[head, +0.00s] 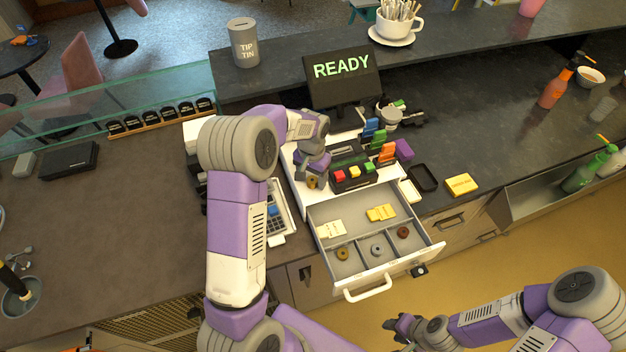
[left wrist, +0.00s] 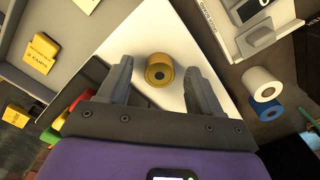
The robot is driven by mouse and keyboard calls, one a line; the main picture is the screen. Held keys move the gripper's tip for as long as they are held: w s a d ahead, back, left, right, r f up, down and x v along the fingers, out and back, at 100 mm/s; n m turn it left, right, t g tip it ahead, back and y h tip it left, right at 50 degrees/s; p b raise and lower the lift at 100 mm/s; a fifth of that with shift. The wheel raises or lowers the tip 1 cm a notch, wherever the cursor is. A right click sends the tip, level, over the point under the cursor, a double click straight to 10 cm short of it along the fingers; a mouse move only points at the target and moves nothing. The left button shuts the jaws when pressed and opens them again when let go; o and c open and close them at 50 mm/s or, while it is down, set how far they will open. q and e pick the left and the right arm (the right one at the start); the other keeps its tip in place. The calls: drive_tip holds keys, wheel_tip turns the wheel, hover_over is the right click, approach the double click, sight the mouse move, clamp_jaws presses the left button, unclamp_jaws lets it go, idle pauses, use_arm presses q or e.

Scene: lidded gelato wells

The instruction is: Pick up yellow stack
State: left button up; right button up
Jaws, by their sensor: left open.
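A gold-yellow round stack (left wrist: 159,70) with a dark centre sits on a white surface between the open fingers of my left gripper (left wrist: 160,85), apart from both. In the head view the same stack (head: 313,182) shows just below my left gripper (head: 315,168), on the white top behind the open drawer. A yellow bundle (head: 381,213) lies in the drawer's back compartment and also shows in the left wrist view (left wrist: 40,52). My right gripper (head: 408,325) is low at the right, away from the counter; its fingers are too small to read.
The open drawer (head: 432,249) holds a pale bundle (head: 331,229) and several rings in its front compartments. A dark holder (head: 352,183) with coloured blocks stands close right of my left gripper. A READY screen (head: 342,77) stands behind. A yellow block (head: 461,184) lies on the right counter.

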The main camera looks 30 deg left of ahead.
use_arm(q)
drive_tip(key=shift+f, duration=0.35)
drive_tip(key=shift+s, duration=0.2)
drive_tip(key=shift+c, duration=0.3)
